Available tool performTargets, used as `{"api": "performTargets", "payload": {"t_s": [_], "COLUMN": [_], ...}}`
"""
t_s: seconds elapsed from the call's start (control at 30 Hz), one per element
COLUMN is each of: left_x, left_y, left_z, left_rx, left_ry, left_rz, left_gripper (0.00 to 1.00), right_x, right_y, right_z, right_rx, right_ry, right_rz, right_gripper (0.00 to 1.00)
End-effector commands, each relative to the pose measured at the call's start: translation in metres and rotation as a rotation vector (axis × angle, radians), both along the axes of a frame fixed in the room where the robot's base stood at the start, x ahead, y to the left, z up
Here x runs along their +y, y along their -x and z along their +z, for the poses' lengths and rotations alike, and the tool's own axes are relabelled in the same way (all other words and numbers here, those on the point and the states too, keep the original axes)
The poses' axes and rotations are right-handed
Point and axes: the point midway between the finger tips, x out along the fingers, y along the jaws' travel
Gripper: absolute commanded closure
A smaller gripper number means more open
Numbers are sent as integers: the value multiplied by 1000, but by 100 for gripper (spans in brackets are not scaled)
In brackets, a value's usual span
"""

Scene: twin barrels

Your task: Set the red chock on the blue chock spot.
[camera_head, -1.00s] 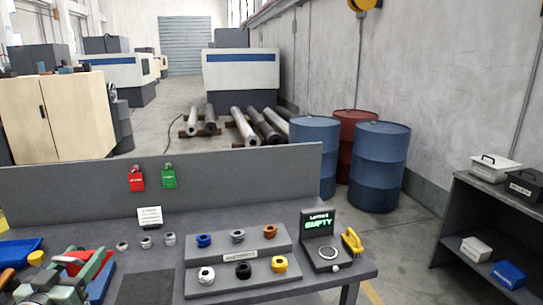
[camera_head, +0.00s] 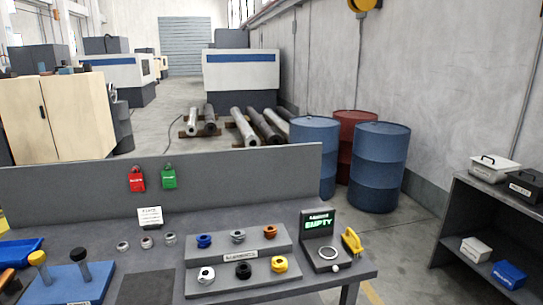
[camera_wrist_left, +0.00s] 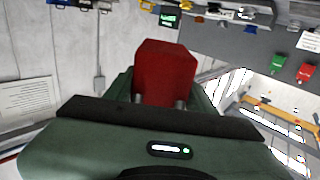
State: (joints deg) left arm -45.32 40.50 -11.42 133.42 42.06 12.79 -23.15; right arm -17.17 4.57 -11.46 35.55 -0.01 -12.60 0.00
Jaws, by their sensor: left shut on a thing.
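A red chock (camera_wrist_left: 165,66) shows in the left wrist view as a blocky piece with a sloped top. My left gripper (camera_wrist_left: 166,102) is shut on it, and its jaws hide the lower part. My left gripper is out of the head view now. The blue chock spot cannot be made out for sure in either view. My right gripper is not in view.
The bench has a blue board with knobs (camera_head: 66,290), a blue tray (camera_head: 20,252), a stepped ring stand (camera_head: 236,261) and a small screen reading EMPTY (camera_head: 319,223). Blue barrels (camera_head: 379,168) and a red barrel (camera_head: 354,122) stand behind. A shelf (camera_head: 480,235) is at right.

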Motion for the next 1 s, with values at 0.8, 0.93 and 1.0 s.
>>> {"api": "performTargets", "payload": {"t_s": [0.8,0.93,1.0], "left_x": [29,32,31], "left_y": [-27,-28,-28], "left_z": [25,21,16], "left_rx": [-2,-3,-4], "left_ry": [6,0,-2], "left_rz": [481,523,517], "left_gripper": [100,100,100], "right_x": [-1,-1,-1], "right_y": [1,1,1], "right_z": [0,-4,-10], "right_rx": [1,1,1], "right_ry": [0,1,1], "right_rz": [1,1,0], "right_gripper": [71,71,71]}}
